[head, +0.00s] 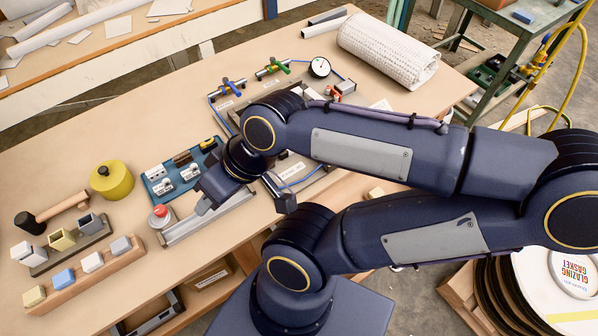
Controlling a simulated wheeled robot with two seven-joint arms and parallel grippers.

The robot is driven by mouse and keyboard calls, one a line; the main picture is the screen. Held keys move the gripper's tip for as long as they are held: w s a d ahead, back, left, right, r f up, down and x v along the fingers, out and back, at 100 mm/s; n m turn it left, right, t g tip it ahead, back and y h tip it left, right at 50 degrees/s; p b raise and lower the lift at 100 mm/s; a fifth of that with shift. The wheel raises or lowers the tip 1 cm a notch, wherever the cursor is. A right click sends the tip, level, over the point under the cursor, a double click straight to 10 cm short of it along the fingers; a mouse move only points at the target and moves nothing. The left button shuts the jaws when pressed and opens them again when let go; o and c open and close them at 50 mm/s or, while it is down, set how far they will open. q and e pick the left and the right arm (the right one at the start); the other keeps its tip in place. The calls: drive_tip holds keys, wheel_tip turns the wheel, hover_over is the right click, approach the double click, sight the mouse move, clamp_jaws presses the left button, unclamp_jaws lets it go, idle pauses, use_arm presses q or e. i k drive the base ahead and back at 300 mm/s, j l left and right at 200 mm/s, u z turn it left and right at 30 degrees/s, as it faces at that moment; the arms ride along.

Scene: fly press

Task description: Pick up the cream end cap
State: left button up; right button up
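A small cream end cap (34,296) sits at the near left end of a wooden strip holder (80,282), in line with a blue cap (63,278), a whitish cap (92,262) and a grey cap (121,245). My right gripper (245,203) hangs over the metal rail fixture near the table's front edge, well to the right of the cream cap. Its two dark fingers are spread apart, with no held object visible between them. My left gripper is not in view.
A dark rack (70,249) with several blocks stands behind the strip. A mallet (50,211), a yellow round container (111,181), a blue tray (180,168) and a red button (160,212) are nearby. The back left tabletop is clear.

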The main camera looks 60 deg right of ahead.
sight(376, 192)
drive_tip(key=z, duration=0.4)
drive_tip(key=k+l+z, duration=0.1)
drive_tip(key=z, duration=0.35)
drive_tip(key=l+z, duration=0.2)
drive_tip(key=z, duration=0.2)
drive_tip(key=l+z, duration=0.1)
drive_tip(key=z, duration=0.3)
drive_tip(key=k+l, duration=0.05)
